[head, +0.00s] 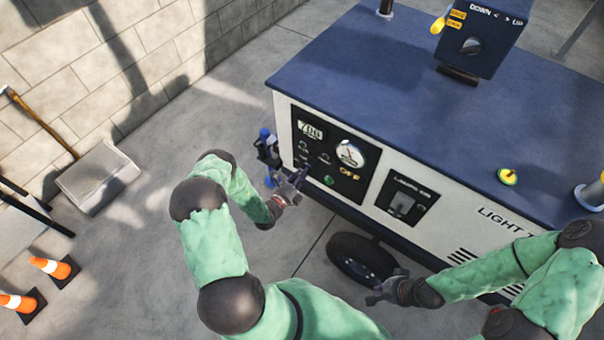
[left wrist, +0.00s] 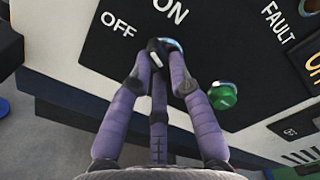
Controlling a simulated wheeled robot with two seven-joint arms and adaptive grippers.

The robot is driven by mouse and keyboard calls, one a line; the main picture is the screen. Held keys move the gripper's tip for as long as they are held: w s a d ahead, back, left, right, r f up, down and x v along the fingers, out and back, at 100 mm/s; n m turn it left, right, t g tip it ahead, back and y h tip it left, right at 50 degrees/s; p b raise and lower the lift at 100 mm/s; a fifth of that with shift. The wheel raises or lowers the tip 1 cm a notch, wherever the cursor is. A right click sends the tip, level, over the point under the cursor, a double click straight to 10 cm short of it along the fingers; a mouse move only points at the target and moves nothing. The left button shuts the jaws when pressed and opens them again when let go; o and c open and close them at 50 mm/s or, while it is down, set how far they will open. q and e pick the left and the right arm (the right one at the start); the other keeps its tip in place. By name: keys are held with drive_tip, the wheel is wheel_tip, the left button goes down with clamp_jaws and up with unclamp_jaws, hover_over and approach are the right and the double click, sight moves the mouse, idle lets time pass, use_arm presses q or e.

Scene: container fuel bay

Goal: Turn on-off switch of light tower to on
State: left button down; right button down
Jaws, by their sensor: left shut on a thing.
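The light tower (head: 330,195) is a white cabinet with a dark blue top. Its black control panel (head: 322,150) faces my arms. In the left wrist view the on-off switch (left wrist: 168,44) is a small dark knob with a pale rim, below and between the labels OFF and ON. My left gripper (left wrist: 158,60) is shut on this knob with its purple fingers around it. In the head view my left gripper (head: 290,186) is at the panel's lower left and hides the switch. Which way the knob points is unclear. My right gripper (head: 376,292) hangs apart from the cabinet, near the wheel.
A green button (left wrist: 222,96) sits right of the switch, near the label FAULT. A gauge (head: 350,153) and a second black panel (head: 407,203) are on the same face. A wheel (head: 360,258) stands below. Traffic cones (head: 52,268) and a shovel (head: 98,178) are far left.

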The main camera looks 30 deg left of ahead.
use_arm(q)
drive_tip(key=m, duration=0.6)
drive_tip(key=shift+m+p, duration=0.3)
drive_tip(key=shift+p, duration=0.05)
idle(0.5)
drive_tip(key=c, duration=1.1)
unclamp_jaws()
drive_tip(key=shift+c, duration=0.2)
drive_tip(key=shift+a, duration=0.1)
drive_tip(key=s, duration=1.2)
drive_tip(key=shift+a, duration=0.4)
